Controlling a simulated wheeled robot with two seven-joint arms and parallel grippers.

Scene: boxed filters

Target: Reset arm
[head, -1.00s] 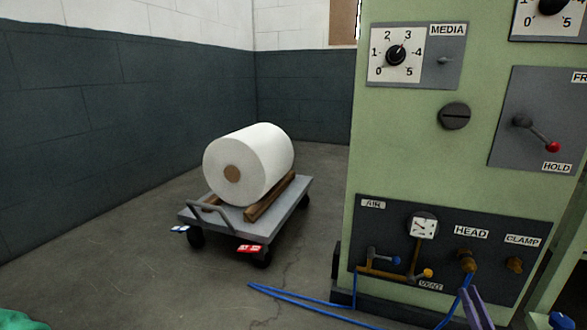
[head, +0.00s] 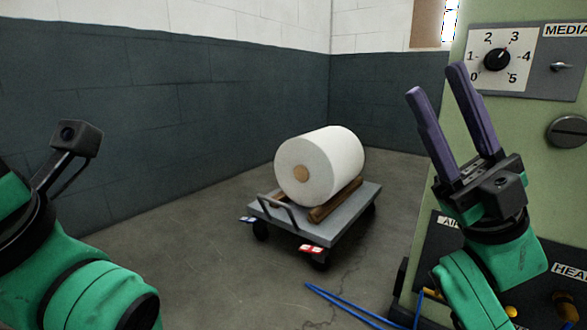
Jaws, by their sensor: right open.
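My right gripper (head: 435,82) is raised at the right in the head view, in front of the green machine. Its two purple fingers point up and stand apart, with nothing between them. My right arm's green links run down to the lower right. My left arm (head: 75,285) shows at the lower left as green links with a black camera bracket. My left gripper's fingers are outside the picture.
The pale green machine (head: 457,110) stands at the right with a dial panel (head: 540,80). A grey cart (head: 352,218) carries a large white roll (head: 335,160) on wooden chocks. A blue hose (head: 345,305) lies on the floor. Dark walls stand behind; floor left of the cart is open.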

